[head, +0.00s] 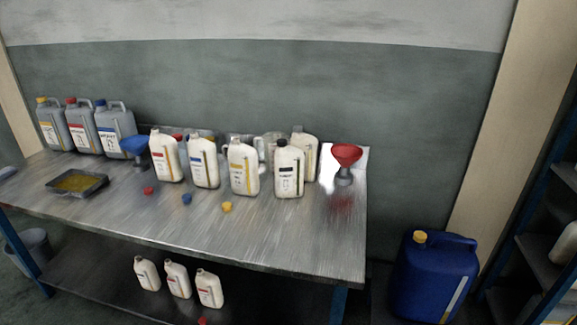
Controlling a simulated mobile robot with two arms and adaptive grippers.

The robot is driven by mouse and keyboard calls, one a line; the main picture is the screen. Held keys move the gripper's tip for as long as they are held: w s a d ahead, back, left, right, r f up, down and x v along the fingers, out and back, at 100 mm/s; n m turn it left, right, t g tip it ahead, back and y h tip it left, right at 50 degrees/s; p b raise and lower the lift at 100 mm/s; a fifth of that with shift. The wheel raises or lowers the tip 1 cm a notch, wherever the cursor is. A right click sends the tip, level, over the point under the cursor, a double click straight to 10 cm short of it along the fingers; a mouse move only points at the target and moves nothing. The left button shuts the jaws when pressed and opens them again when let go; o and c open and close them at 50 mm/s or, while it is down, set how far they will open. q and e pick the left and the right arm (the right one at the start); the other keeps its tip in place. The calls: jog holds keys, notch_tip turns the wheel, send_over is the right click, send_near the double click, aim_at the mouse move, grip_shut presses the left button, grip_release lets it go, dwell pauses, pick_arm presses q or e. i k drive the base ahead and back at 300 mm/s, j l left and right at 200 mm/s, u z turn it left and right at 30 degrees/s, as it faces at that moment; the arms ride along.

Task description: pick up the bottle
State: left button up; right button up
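Several white bottles stand upright in a row on the metal table (300,240). From left to right there is a white bottle with a red label (165,158), one with a blue label (204,163), one with a yellow label (243,168) and one with a black label and dark cap (289,170). Another white bottle (307,152) stands behind the black-labelled one, partly hidden. The first three show no coloured caps on top. Which bottle the task means cannot be told. Neither of my grippers shows in the head view.
A red cap (148,191), a blue cap (187,199) and a yellow cap (227,207) lie in front. A red funnel (346,156), blue funnel (134,146), oily tray (77,183) and grey canisters (117,132) share the table. A blue canister (435,280) stands right. The table's front right is clear.

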aim_at(288, 160)
jog(key=i+j+u, duration=0.15)
jog(key=i+u, duration=0.2)
jog(key=i, duration=0.2)
jog(key=i+u, duration=0.35)
jog(key=i, duration=0.25)
